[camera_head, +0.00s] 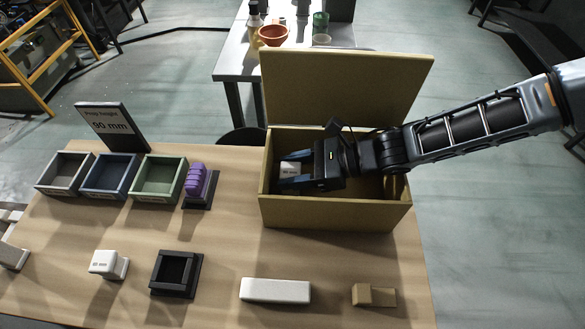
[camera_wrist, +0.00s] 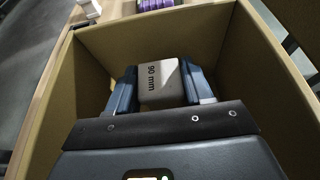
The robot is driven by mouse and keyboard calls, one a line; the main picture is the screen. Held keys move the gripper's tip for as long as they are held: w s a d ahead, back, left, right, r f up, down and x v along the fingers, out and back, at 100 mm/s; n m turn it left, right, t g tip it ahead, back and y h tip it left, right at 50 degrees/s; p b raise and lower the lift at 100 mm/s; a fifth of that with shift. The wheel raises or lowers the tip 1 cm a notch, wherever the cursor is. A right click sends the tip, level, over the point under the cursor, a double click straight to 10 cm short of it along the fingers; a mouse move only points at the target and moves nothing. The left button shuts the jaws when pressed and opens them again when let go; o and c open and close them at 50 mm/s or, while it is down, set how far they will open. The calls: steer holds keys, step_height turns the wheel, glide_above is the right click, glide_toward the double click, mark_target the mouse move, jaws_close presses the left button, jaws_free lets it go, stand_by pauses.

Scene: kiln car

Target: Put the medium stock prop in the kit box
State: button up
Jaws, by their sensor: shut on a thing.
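My gripper (camera_head: 296,172) is inside the open kit box (camera_head: 335,215), a tan box with its lid (camera_head: 345,88) standing up at the back. It is shut on a white prop (camera_wrist: 160,82) marked "90 mm", which sits between the two blue fingers in the wrist view. The prop also shows in the head view (camera_head: 290,170), near the left side of the box. The box walls surround the gripper and the prop. Whether the prop touches the box floor cannot be told.
A sign (camera_head: 112,125) reads "90 mm". Grey (camera_head: 64,190), blue (camera_head: 110,193) and green (camera_head: 157,196) bins stand at left beside a purple item (camera_head: 196,180). Another white block (camera_head: 107,263), a black square holder (camera_head: 175,290), a long white bar (camera_head: 275,291) and a tan block (camera_head: 373,295) lie in front.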

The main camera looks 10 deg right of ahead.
steer(key=shift+f, duration=0.15)
steer(key=o, duration=1.1)
steer(key=shift+r, duration=0.25)
steer(key=b+v, duration=0.1)
steer(key=v, duration=0.6)
steer(key=shift+s+d, duration=0.1)
steer(key=shift+d, duration=0.15)
